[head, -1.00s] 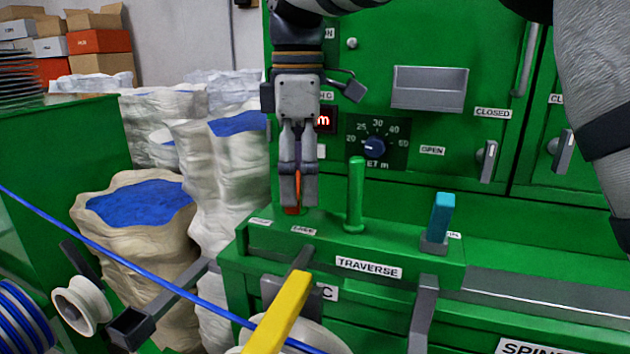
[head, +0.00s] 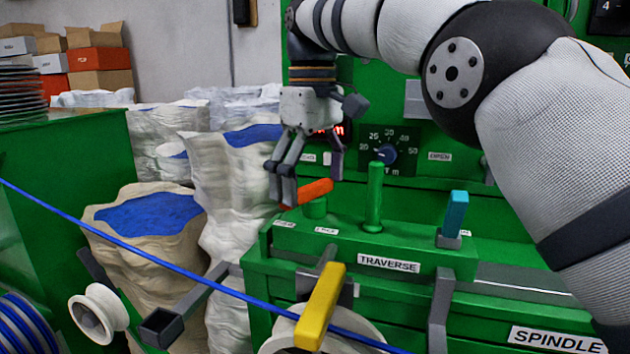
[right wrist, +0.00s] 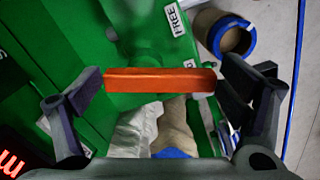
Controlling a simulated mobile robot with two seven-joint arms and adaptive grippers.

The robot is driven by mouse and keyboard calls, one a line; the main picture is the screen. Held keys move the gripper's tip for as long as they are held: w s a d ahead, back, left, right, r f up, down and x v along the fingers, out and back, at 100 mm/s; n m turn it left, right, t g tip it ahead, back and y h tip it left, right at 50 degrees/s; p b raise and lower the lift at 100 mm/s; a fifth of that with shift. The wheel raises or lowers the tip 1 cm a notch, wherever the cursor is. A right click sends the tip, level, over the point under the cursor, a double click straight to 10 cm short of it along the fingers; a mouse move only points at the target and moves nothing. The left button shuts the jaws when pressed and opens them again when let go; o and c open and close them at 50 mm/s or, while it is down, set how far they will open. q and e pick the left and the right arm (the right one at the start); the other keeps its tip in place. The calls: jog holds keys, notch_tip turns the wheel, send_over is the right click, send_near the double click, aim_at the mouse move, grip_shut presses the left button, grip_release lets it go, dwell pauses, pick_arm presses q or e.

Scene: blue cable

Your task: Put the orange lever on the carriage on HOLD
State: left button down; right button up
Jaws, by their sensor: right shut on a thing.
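The orange lever (head: 308,193) sits on top of a short green post (head: 316,208) at the left end of the carriage (head: 345,240), marked TRAVERSE. My right gripper (head: 312,182) is over it, its fingers spread wide with the lever lengthwise between them. In the right wrist view the lever (right wrist: 160,81) runs across from one fingertip to the other, at or close to both. A FREE label (right wrist: 174,20) lies beyond the lever there. Of two small labels in the head view, the right one (head: 326,231) is too small to read surely. My left gripper is not in view.
A green upright handle (head: 374,195) and a blue lever (head: 455,213) stand right of the orange lever. A yellow lever (head: 320,305) is in front. A taut blue cable (head: 150,259) crosses the foreground. White sacks (head: 232,180) stand at left, the green panel behind.

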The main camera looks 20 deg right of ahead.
jog(key=shift+a+m, duration=0.1)
jog(key=shift+m, duration=0.3)
jog(key=o, duration=1.4)
jog(key=shift+o, duration=0.2)
